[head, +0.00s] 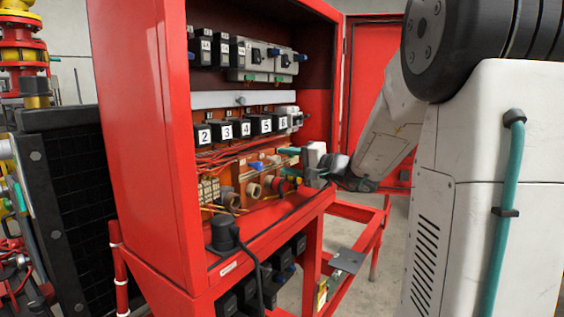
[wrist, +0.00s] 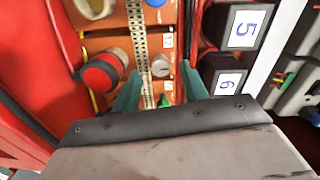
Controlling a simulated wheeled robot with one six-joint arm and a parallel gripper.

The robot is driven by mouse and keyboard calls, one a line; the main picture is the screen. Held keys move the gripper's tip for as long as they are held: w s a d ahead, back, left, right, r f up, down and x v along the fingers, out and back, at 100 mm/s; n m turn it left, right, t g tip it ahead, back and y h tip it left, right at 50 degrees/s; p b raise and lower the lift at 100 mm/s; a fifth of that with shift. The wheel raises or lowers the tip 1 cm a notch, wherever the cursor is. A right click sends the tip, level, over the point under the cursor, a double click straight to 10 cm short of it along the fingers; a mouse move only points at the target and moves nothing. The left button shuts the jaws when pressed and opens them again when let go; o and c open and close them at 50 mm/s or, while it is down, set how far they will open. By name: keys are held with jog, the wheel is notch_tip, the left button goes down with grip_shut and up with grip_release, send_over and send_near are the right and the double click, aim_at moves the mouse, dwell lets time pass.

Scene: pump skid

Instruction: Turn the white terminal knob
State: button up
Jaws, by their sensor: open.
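The white terminal knob (wrist: 160,67) shows in the wrist view as a small round pale cap beside a slotted rail. My gripper (wrist: 162,73) is open, with one teal finger on each side of the knob. I cannot tell whether either finger touches it. In the head view my gripper (head: 281,161) reaches into the red cabinet from the right, its teal fingers apart, near the lower panel. I cannot make out the white knob in the head view.
A green knob (wrist: 165,101) and a blue knob (wrist: 155,3) flank the white knob along the rail. A red-capped fitting (wrist: 103,71) stands to the left. Numbered black relays (wrist: 241,28) sit close on the right. The red cabinet frame (head: 180,130) encloses the panel.

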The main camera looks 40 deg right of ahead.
jog(key=v, duration=0.5)
jog(key=shift+s+d, duration=0.1)
jog(key=shift+s, duration=0.1)
jog(key=s+a+f+n+g+y, duration=0.1)
jog(key=s+a+n+g, duration=0.1)
jog(key=a, duration=0.5)
jog(key=s+a+f+n+g+y, duration=0.1)
jog(key=s+a+f+n+g, duration=0.1)
jog(key=s+a+g, duration=0.2)
jog(key=s+a+f+n+g+y, duration=0.1)
jog(key=s+a+n+g, duration=0.1)
jog(key=a, duration=0.8)
jog(key=shift+s+a+f+n+g+y, duration=0.2)
jog(key=shift+s+a+n+g+y, duration=0.15)
jog(key=shift+s+g, duration=0.45)
jog(key=s+a+f+n+g+h, duration=0.2)
jog(key=s+f+g, duration=0.1)
jog(key=s, duration=0.3)
jog(key=s+a+f+n+g+h, duration=0.2)
jog(key=s, duration=0.4)
jog(key=s+d+f+n+h, duration=0.1)
jog(key=s+d+f+h, duration=0.1)
jog(key=s+h, duration=0.3)
jog(key=shift+s+d+g+h, duration=0.3)
jog(key=shift+s+d+h, duration=0.1)
jog(key=shift+d, duration=0.5)
